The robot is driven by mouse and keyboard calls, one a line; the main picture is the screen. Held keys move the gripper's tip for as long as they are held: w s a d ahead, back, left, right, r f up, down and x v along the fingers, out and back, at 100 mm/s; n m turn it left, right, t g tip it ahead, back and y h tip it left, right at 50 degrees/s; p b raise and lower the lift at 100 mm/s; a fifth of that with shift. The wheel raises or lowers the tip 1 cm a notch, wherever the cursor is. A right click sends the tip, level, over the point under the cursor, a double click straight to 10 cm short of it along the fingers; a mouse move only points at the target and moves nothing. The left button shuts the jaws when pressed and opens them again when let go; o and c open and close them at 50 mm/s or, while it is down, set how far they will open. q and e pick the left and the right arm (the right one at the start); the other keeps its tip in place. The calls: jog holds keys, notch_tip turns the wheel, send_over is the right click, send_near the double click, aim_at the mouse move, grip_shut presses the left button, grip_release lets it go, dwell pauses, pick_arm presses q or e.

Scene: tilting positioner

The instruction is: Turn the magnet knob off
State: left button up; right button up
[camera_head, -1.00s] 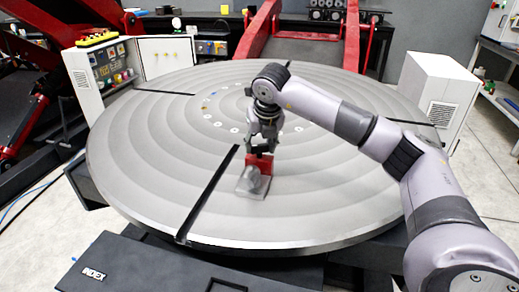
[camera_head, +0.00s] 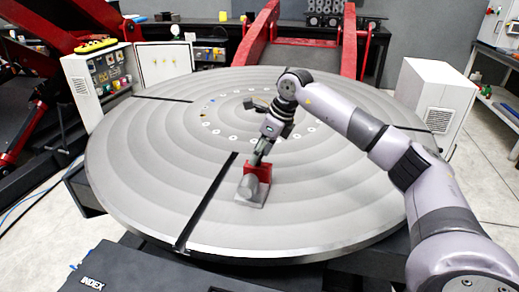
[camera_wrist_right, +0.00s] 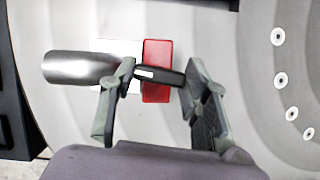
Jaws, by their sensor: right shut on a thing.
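The magnet stands on the round grooved table (camera_head: 140,160). It has a red block (camera_head: 263,171) and a grey rounded body (camera_head: 249,188); in the wrist view the red block (camera_wrist_right: 157,52) and the metal cylinder (camera_wrist_right: 75,68) also show. The black magnet knob (camera_wrist_right: 160,76), with a white mark near its left end, lies roughly left to right across the red block. My right gripper (camera_wrist_right: 160,88) is shut on the knob, one finger at each end. In the head view the right gripper (camera_head: 260,156) is tilted above the magnet, hiding the knob. My left gripper is not in view.
A black slot (camera_head: 207,203) runs in the table just left of the magnet. A ring of pale holes (camera_wrist_right: 281,80) lies to the right in the wrist view. A control cabinet (camera_head: 100,80) and a white cabinet (camera_head: 432,98) stand beyond the table. The table around the magnet is clear.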

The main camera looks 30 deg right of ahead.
jog(key=shift+n+p, duration=0.3)
jog(key=shift+n, duration=0.5)
jog(key=shift+y, duration=0.3)
jog(key=o, duration=1.2)
jog(key=shift+c, duration=0.2)
jog(key=shift+r, duration=0.1)
jog(key=v, duration=1.2)
jog(key=shift+w, duration=0.2)
